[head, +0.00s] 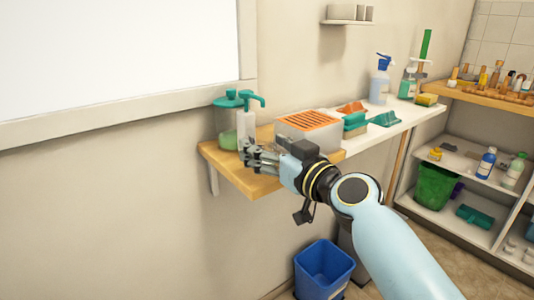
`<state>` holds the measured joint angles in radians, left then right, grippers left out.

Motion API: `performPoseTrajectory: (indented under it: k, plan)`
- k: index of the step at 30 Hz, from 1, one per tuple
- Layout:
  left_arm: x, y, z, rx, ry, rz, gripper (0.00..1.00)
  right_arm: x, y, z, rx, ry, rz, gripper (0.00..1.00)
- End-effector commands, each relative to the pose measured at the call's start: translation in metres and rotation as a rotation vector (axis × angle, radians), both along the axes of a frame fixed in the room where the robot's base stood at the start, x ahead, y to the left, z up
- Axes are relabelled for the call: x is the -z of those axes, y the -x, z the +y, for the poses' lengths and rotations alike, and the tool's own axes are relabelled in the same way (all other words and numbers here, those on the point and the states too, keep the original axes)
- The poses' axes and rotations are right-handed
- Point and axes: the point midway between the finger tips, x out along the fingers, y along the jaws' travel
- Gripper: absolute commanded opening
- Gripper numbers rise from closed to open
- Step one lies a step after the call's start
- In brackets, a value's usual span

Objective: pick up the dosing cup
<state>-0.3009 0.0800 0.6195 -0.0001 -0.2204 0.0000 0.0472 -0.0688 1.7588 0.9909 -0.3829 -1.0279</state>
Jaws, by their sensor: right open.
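My right gripper (252,154) is over the wooden end of the wall shelf (222,162), with its fingers pointing left. It is open, and I see nothing held in it. My gripper and arm hide part of the shelf top. My left gripper is not in view.
A green pump bottle (227,122) stands left of the gripper, close to it. A grey box with an orange slatted top (308,124) stands to the right. Farther along are teal and orange items and a blue-topped spray bottle (379,82). A blue bin (323,270) is below.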

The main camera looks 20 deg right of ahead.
Motion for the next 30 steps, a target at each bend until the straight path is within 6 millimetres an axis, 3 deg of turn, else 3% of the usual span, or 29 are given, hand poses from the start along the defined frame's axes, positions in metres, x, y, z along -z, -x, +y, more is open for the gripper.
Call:
performPoseTrajectory:
  k: [2, 13, 23, 30]
  plan:
    - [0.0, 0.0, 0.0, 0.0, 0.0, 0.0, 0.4, 0.0, 0.0, 0.0, 0.0, 0.0, 0.0, 0.67]
    - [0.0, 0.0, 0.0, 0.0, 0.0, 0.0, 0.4, 0.0, 0.0, 0.0, 0.0, 0.001, 0.0, 0.18]
    - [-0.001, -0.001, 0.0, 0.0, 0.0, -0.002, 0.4, -0.003, 0.0, 0.0, 0.0, 0.001, -0.001, 0.18]
    - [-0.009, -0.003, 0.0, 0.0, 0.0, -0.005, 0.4, -0.022, 0.0, 0.0, 0.001, 0.001, -0.004, 0.18]
